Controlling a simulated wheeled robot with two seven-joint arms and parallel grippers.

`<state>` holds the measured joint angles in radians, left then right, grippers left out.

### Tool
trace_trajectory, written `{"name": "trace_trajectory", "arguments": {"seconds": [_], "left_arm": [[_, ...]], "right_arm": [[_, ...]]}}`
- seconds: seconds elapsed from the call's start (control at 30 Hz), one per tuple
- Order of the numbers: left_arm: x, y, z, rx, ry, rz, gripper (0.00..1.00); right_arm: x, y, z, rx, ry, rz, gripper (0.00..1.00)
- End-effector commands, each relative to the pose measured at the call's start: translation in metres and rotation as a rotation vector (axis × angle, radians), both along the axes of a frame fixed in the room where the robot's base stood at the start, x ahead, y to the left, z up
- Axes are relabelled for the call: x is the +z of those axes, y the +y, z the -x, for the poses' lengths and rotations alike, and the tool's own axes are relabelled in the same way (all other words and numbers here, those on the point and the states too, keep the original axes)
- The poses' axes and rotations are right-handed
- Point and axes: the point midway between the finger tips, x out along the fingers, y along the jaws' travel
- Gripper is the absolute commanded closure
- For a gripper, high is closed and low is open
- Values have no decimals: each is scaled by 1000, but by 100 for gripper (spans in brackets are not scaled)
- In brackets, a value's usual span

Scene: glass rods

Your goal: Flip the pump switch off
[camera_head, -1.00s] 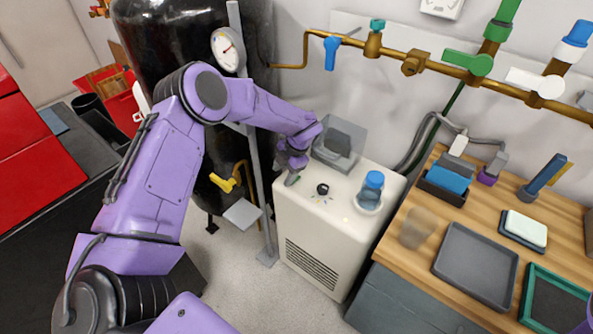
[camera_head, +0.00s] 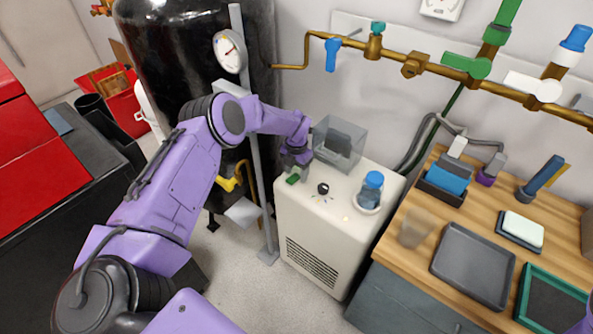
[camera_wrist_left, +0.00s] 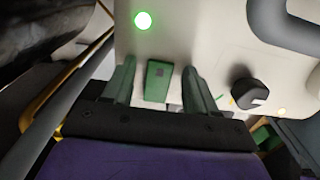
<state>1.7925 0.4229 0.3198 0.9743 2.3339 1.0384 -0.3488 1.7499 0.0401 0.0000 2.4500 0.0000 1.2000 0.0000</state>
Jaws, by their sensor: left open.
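The pump switch shows in the left wrist view as a small green rocker (camera_wrist_left: 158,80) on the pale top of the cabinet. It lies between the two green fingers of my left gripper (camera_wrist_left: 160,72), which is open and holds nothing. I cannot tell whether the fingers touch it. In the head view my left gripper (camera_head: 292,174) is low over the back left of the white cabinet (camera_head: 315,230), and it largely hides the switch area. A round green lamp (camera_wrist_left: 143,20) glows near the switch. My right gripper is out of view.
A black knob (camera_head: 323,188) stands right of the gripper, and a blue-capped bottle (camera_head: 371,188) beyond it. A clear box (camera_head: 340,143) stands behind. A grey post (camera_head: 260,190) and black tank (camera_head: 180,60) are left. The wooden bench (camera_head: 400,262) is right.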

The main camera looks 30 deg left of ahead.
Motion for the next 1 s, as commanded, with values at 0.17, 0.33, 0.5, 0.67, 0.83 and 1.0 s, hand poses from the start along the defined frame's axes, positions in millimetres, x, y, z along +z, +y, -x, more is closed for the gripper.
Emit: {"name": "trace_trajectory", "arguments": {"seconds": [0.17, 0.33, 0.5, 0.67, 0.83, 1.0], "left_arm": [[0, 0, 0, 0, 0, 0, 65], [0, 0, 0, 0, 1, 0, 99], [2, 3, 3, 4, -39, 1, 99], [3, 3, 8, 4, -173, 12, 99], [3, 3, 10, 2, -296, 19, 99], [4, 2, 10, 0, -330, 24, 99]], "right_arm": [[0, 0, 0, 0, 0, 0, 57], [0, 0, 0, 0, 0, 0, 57], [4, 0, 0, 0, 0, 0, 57], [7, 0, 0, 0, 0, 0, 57], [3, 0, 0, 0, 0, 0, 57], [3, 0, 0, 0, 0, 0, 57]]}}
